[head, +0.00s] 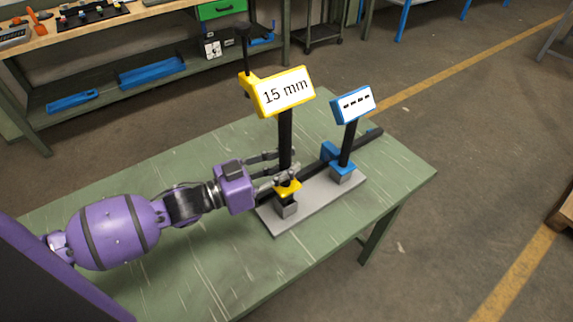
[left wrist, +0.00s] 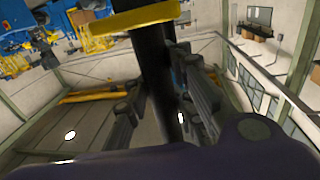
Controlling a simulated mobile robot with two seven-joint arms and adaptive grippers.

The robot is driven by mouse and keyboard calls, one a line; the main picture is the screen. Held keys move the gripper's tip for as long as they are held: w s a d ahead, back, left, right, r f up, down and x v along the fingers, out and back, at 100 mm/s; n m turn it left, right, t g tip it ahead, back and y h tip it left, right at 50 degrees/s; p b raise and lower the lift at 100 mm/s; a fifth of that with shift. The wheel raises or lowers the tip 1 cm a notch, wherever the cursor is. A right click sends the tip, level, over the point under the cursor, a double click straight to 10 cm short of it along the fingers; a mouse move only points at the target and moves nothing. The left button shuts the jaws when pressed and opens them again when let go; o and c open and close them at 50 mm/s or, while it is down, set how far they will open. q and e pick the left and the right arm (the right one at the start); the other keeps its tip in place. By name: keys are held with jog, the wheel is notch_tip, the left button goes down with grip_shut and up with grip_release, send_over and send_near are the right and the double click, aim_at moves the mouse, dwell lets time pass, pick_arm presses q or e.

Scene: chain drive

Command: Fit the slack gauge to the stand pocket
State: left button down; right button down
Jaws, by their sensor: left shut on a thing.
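The yellow gauge (head: 284,92) has a plate reading "15 mm", a dark post and a small yellow foot. It stands nearly upright over the front grey block of the grey stand (head: 312,203). I cannot tell whether the foot is seated in that block or just above it. My left gripper (head: 287,167) is shut on the gauge's dark post, low down near the foot. The left wrist view shows the post (left wrist: 154,62) between my fingers and a yellow part above. A blue gauge (head: 353,105) showing dashes stands on the stand's other block. My right gripper is not in view.
A dark bar (head: 368,137) runs along the stand behind the posts. The green table (head: 180,175) is bare to the left and in front. A workbench (head: 110,40) with blue trays stands at the back, apart from the table.

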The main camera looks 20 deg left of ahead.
pick_arm(q)
jog(key=shift+r, duration=0.25)
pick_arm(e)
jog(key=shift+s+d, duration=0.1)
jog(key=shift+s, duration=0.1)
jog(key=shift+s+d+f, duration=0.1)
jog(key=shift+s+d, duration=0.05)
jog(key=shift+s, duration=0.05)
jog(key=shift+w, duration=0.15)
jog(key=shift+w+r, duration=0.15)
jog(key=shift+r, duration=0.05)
pick_arm(q)
jog(key=shift+f, duration=0.1)
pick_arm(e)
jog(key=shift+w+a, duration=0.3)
